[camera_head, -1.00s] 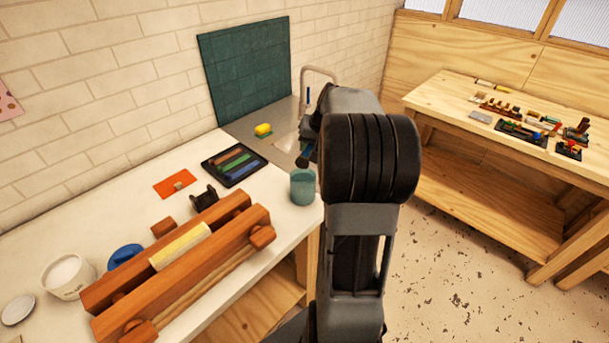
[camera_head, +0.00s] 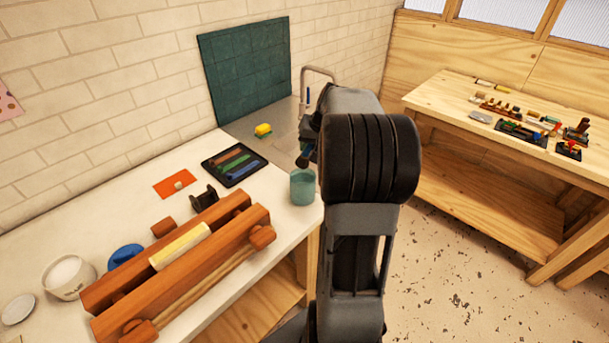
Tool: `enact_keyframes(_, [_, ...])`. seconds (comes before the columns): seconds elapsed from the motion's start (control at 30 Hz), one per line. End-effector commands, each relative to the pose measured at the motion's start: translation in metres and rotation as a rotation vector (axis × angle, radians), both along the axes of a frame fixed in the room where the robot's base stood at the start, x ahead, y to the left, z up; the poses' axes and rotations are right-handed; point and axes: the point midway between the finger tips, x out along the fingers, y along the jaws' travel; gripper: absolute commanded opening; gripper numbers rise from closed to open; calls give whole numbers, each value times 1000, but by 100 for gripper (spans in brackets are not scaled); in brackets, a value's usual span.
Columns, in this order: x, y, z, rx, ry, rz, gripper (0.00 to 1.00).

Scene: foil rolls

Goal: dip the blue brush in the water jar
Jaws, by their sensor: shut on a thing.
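The teal water jar (camera_head: 302,187) stands at the right end of the white counter, near its front edge. My gripper (camera_head: 308,150) is mostly hidden behind my own dark arm, just above and behind the jar. It is shut on the blue brush (camera_head: 303,161), whose dark bristle end points down just above the jar's rim. A short blue tip of the handle (camera_head: 308,95) shows above the gripper. I cannot tell from this view whether the bristles are over the jar's opening or behind it.
A black tray (camera_head: 234,165) with coloured sticks, an orange sheet (camera_head: 175,184) and a wooden vise (camera_head: 185,262) lie left of the jar. A yellow sponge (camera_head: 263,130) sits by the sink. A second workbench (camera_head: 500,130) stands at the right.

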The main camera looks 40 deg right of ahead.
Motion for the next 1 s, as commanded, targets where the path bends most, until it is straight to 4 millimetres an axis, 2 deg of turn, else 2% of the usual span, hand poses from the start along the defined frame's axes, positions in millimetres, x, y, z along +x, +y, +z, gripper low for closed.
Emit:
enact_keyframes(0.17, [0, 0, 9, 0, -1, 0, 5])
enact_keyframes(0.5, [0, 0, 39, 0, -1, 0, 5])
enact_keyframes(1.0, [0, 0, 40, 0, 0, 0, 5])
